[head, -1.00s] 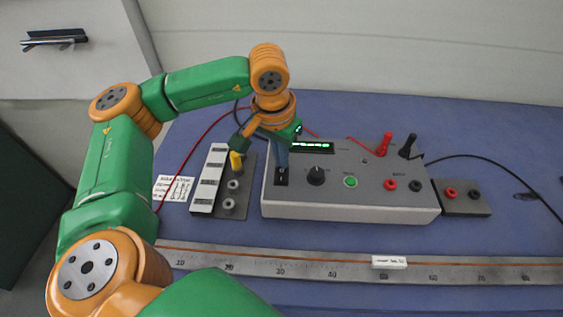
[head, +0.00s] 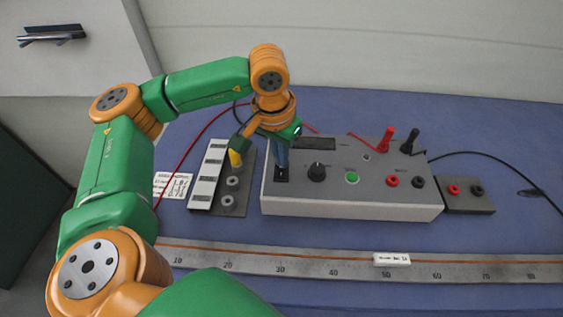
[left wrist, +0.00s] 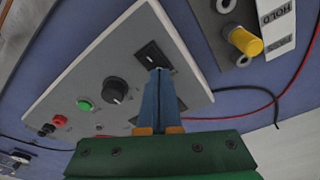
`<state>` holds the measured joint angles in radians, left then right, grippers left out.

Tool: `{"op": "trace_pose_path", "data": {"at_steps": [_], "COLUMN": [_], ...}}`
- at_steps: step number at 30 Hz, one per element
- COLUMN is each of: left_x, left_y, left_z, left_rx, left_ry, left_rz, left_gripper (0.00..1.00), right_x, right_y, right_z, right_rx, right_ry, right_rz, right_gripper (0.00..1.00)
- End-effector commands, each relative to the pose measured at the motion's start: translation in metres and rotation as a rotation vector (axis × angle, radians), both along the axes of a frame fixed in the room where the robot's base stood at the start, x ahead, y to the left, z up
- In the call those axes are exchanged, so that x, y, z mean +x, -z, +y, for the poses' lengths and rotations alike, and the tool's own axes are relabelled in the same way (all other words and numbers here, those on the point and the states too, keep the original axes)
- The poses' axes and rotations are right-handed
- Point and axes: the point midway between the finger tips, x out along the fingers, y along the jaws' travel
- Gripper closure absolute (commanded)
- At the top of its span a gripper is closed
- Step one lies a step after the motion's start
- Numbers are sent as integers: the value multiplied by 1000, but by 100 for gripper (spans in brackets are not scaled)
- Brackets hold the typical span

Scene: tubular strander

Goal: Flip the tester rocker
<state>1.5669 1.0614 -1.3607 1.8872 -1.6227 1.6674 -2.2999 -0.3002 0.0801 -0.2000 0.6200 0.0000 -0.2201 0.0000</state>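The tester (head: 335,196) is a grey box on the blue bench, with a black knob (head: 317,172), a green button (head: 352,177) and a dark display (head: 314,143). Its black rocker (head: 281,175) sits at the left end of the panel; in the left wrist view the rocker (left wrist: 151,55) is partly hidden by my fingertips. My left gripper (head: 282,165) points down at the rocker. In the left wrist view its blue fingers (left wrist: 160,76) are together and empty, with the tips at the rocker; I cannot tell whether they touch. My right gripper is not in view.
Left of the tester is a plate with a yellow post (head: 235,159) and a white labelled strip (head: 208,176). A long ruler (head: 330,268) lies in front. Red and black plugs (head: 388,138) with cables stand at the back right. A small socket block (head: 466,207) sits at right.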

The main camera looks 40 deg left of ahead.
Motion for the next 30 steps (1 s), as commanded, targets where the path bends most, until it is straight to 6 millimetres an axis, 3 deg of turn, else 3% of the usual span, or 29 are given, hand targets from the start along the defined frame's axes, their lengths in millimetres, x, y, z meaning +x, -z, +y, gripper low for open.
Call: {"op": "trace_pose_path", "data": {"at_steps": [5, 22, 30], "left_x": [-1, 0, 0], "left_y": [-5, -70, -70], "left_z": [0, 0, 0], "left_rx": [0, 0, 0], "left_ry": [1, 0, 0], "left_rz": [3, 2, 2], "left_gripper": [100, 100, 100], "right_x": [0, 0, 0], "right_y": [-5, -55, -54], "right_z": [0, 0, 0], "right_rx": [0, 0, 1], "right_ry": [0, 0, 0], "right_rz": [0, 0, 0], "right_gripper": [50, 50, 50]}}
